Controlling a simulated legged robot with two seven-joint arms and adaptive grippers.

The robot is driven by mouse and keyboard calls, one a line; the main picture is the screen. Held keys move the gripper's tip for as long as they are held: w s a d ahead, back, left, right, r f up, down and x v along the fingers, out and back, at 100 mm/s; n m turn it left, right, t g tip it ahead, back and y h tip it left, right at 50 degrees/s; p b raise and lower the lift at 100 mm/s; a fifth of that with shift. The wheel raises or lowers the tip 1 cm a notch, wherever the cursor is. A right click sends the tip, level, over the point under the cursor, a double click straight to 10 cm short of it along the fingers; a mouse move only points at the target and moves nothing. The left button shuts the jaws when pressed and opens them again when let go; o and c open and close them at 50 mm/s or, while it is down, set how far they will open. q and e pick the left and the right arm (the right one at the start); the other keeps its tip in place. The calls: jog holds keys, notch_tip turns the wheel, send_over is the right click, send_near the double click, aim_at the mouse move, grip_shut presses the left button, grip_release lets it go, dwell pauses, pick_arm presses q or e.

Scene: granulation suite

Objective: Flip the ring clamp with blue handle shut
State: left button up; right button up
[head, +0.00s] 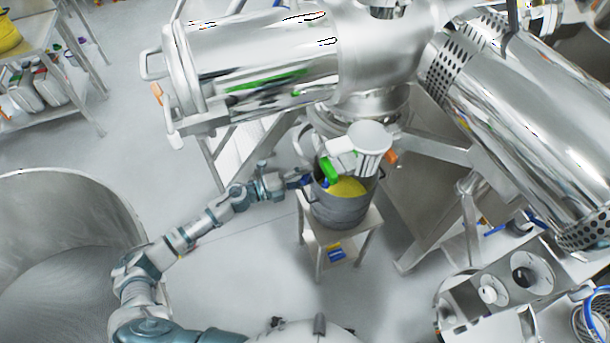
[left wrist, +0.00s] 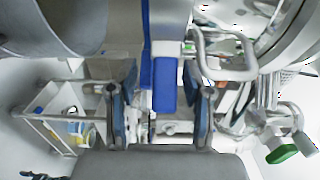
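The blue handle (left wrist: 164,82) of the ring clamp shows in the left wrist view as a blue bar between my fingers. In the head view, a small blue patch (head: 305,180) shows at the gripper's tip, beside the rim of a grey pot; the clamp's ring cannot be made out. My left gripper (head: 295,181) is at the left side of that pot, under the steel vessel. In the left wrist view its two fingers (left wrist: 160,95) stand apart on either side of the handle, with gaps visible. My right gripper is not in view.
The grey pot (head: 338,211) with yellow contents stands on a small steel stool (head: 309,238). A green part (head: 329,171) and an orange handle (head: 391,157) are close by. A large steel vessel (head: 260,60) hangs above. Open floor lies left of the stool.

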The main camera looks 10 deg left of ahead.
pick_arm(q)
jog(key=v, duration=1.2)
jog(key=shift+f, duration=0.1)
